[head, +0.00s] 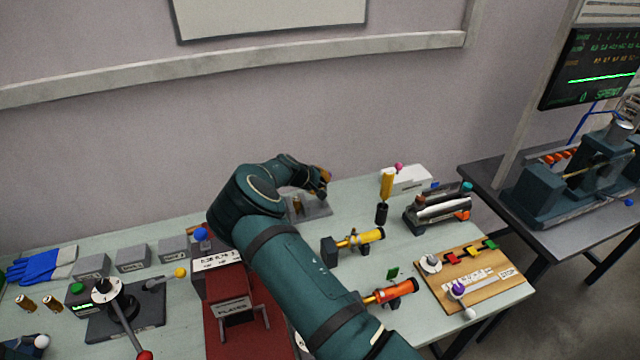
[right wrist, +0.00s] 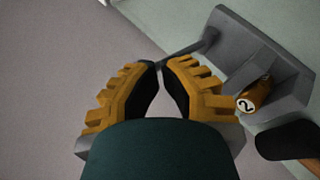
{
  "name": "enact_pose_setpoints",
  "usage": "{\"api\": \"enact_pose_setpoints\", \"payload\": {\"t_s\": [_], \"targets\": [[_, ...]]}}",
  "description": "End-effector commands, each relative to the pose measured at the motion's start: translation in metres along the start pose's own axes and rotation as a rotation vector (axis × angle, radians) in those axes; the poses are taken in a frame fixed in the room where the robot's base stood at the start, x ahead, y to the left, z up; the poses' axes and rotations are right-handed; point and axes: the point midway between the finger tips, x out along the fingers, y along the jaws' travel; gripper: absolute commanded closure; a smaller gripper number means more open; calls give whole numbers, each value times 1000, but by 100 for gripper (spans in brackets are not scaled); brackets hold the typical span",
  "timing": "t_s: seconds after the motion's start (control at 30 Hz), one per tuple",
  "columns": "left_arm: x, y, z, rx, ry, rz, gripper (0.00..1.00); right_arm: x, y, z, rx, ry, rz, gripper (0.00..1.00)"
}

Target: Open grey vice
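The grey vice (head: 318,211) stands near the back edge of the table, partly hidden behind my right arm. A brass cylinder (head: 298,204) sits in it. In the right wrist view the vice (right wrist: 245,38) fills the upper right, and the cylinder (right wrist: 255,95) shows the number 2. A thin dark grey handle bar (right wrist: 187,55) reaches from the vice to my right fingertips. My right gripper (right wrist: 161,66) has its orange-backed fingers close together around the bar's end; it also shows in the head view (head: 322,186). My left gripper is not in view.
Right of the vice stand a yellow tool (head: 362,238), an orange tool (head: 392,291) and a dark rack (head: 438,210). A wooden board (head: 470,280) lies at the right edge. On the left are a red stand (head: 225,325), a lever device (head: 120,305) and blue gloves (head: 45,263).

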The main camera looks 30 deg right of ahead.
Motion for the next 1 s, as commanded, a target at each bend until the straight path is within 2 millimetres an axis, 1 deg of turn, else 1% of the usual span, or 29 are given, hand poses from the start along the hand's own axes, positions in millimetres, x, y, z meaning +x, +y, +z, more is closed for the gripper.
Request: {"api": "enact_pose_setpoints", "payload": {"t_s": [0.7, 1.0], "targets": [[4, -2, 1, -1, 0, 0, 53, 7, 8, 6, 2, 0, -1, 100], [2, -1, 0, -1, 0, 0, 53, 18, 22, 14, 101, 76, -240, 100]]}}
